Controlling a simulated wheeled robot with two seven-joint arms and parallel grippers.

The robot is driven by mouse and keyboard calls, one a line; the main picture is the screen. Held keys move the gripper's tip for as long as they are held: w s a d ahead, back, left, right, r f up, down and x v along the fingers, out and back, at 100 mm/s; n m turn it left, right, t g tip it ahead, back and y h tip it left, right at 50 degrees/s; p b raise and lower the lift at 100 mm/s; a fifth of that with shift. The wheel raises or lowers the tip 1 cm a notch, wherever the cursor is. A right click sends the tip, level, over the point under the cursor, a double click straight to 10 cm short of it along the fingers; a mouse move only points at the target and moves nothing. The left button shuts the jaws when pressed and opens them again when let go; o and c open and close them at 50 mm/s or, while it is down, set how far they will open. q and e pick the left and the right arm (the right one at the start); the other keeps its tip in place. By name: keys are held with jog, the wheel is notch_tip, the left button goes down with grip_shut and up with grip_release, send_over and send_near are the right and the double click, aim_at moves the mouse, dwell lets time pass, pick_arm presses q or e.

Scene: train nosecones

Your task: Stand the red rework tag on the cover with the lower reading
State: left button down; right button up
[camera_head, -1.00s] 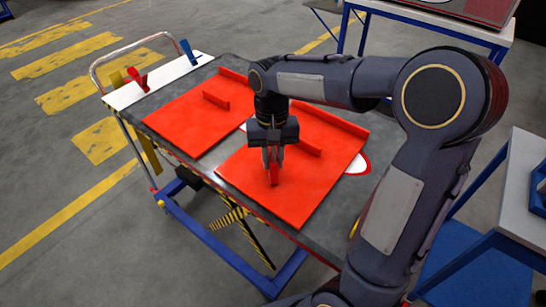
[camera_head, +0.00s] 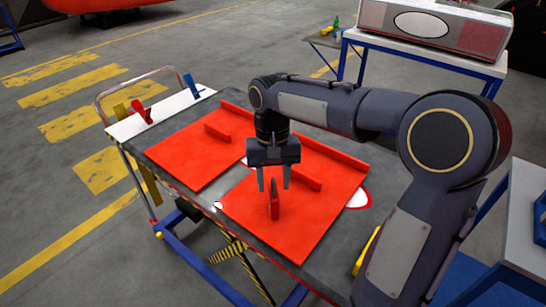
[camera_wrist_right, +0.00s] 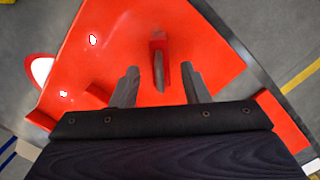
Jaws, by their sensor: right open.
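Two red covers lie on the dark cart top, a left one (camera_head: 185,157) and a right one (camera_head: 300,232). A small red upright piece, seemingly the rework tag (camera_head: 274,205), stands on the right cover. My right gripper (camera_head: 274,186) is open just above it, its fingers on either side and apart from it. In the right wrist view the tag (camera_wrist_right: 160,50) shows beyond and between the spread fingertips (camera_wrist_right: 160,82). No readings are legible. My left gripper is not in view.
A white strip (camera_head: 160,114) at the cart's far left end carries a red piece (camera_head: 142,112) and a blue piece (camera_head: 192,84). Each cover has a raised red bar. A blue-framed table (camera_head: 430,48) stands behind, and another bench (camera_head: 525,210) at right.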

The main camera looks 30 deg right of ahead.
jog(key=r, duration=0.8)
jog(key=shift+w+d, duration=0.2)
jog(key=shift+w, duration=0.2)
jog(key=s+a+f+n+t+y, duration=0.1)
jog(key=s+f+t, duration=0.1)
jog(key=s, duration=0.4)
jog(key=s+a+f+n+t+y, duration=0.1)
jog(key=s+a+f+t, duration=0.1)
jog(key=s+f, duration=0.2)
jog(key=s+a+f+t+y, duration=0.1)
jog(key=s+f+t, duration=0.1)
jog(key=s, duration=0.6)
jog(key=shift+s+a+f+n+t, duration=0.2)
jog(key=shift+a+f+n+t, duration=0.2)
jog(key=shift+f, duration=0.4)
